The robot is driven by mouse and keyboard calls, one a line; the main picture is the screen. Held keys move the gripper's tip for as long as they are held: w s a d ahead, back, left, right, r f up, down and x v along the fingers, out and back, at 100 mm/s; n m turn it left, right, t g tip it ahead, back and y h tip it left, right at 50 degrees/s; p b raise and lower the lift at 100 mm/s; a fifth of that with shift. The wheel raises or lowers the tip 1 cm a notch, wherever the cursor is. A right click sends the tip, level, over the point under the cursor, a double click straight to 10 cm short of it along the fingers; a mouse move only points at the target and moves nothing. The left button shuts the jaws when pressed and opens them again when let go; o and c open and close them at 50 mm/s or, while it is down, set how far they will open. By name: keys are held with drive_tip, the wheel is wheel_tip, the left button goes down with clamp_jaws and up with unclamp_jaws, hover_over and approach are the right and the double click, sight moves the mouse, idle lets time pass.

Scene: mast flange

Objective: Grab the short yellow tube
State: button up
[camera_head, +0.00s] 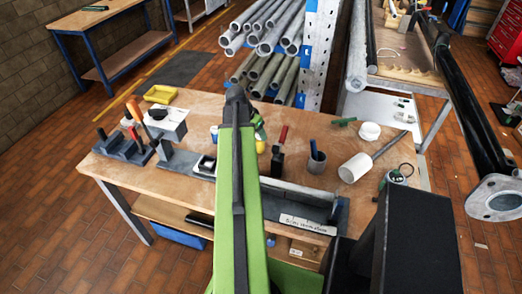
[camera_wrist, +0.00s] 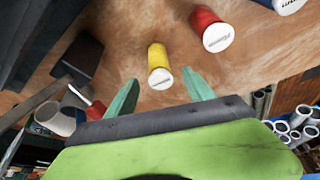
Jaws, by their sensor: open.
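The short yellow tube (camera_wrist: 157,56) shows in the wrist view with a white end cap facing the camera. It lies just beyond my gripper (camera_wrist: 160,77), in line with the gap between the two green fingers. The fingers are apart, with nothing held between them. In the head view, my gripper (camera_head: 258,128) is over the workbench, mostly hidden behind my green arm. A small yellow patch of the tube (camera_head: 261,147) shows just right of the arm there.
A red tube (camera_wrist: 209,28) with a white cap is close to the yellow one. A dark block (camera_wrist: 80,55) and a red-handled tool (camera_wrist: 86,98) are to the left. The wooden workbench (camera_head: 225,104) also carries a dark cup (camera_head: 317,162) and a pale cylinder (camera_head: 355,168).

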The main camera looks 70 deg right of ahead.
sight(260, 141)
drive_tip(key=b+x, duration=0.1)
drive_tip(key=x, duration=0.2)
drive_tip(key=shift+w+a, duration=0.1)
drive_tip(key=shift+w, duration=0.05)
drive_tip(key=shift+r, duration=0.15)
drive_tip(key=b+x, duration=0.5)
drive_tip(key=shift+f, duration=0.25)
drive_tip(key=shift+r, duration=0.2)
drive_tip(key=shift+c, duration=0.4)
clamp_jaws()
